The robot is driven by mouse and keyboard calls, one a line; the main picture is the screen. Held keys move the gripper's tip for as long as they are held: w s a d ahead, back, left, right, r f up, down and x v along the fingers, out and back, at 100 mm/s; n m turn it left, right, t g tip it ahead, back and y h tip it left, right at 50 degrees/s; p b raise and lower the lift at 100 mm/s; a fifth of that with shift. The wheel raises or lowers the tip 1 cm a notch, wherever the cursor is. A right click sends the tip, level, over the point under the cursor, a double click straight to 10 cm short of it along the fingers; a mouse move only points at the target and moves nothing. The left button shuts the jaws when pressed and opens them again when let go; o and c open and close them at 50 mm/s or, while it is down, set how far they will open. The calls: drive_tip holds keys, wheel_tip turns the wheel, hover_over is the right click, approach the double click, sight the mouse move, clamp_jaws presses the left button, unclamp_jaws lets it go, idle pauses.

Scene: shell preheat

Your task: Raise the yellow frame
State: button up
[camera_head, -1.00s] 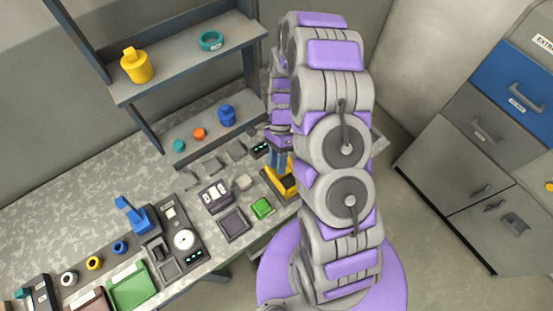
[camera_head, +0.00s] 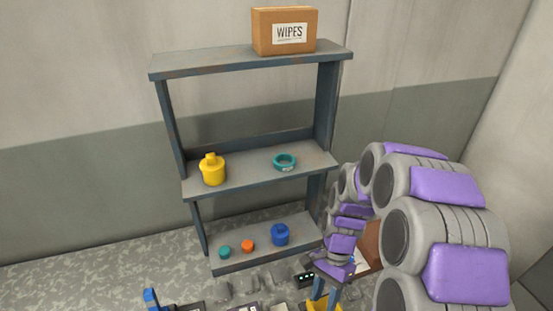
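The yellow frame (camera_head: 322,306) shows only as a small yellow piece at the bottom edge of the head view; the rest is cut off or hidden. My gripper (camera_head: 325,295) points down at it from above, with two bluish fingers that run down to the yellow piece. A narrow gap shows between the upper parts of the fingers. The fingertips are too small and too near the picture edge to tell whether they are closed on the frame.
A grey shelf rack (camera_head: 262,175) stands against the wall, left of my arm. It bears a yellow canister (camera_head: 213,171), a teal ring (camera_head: 284,162), a blue piece (camera_head: 280,235) and a box labelled WIPES (camera_head: 284,32). Bench items, including a blue clamp-like thing (camera_head: 151,299), line the bottom edge.

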drive_tip(key=s+d+r+n+t+h+b, duration=0.1)
drive_tip(key=s+r+n+b, duration=0.2)
drive_tip(key=s, duration=0.6)
drive_tip(key=s+d+r+n+t+h+b, duration=0.1)
drive_tip(key=s+r+n+t+b, duration=0.1)
drive_tip(key=s+r+n, duration=0.3)
drive_tip(key=s+n+b, duration=0.1)
drive_tip(key=s+n, duration=0.1)
drive_tip(key=s, duration=0.2)
drive_tip(key=shift+r, duration=0.1)
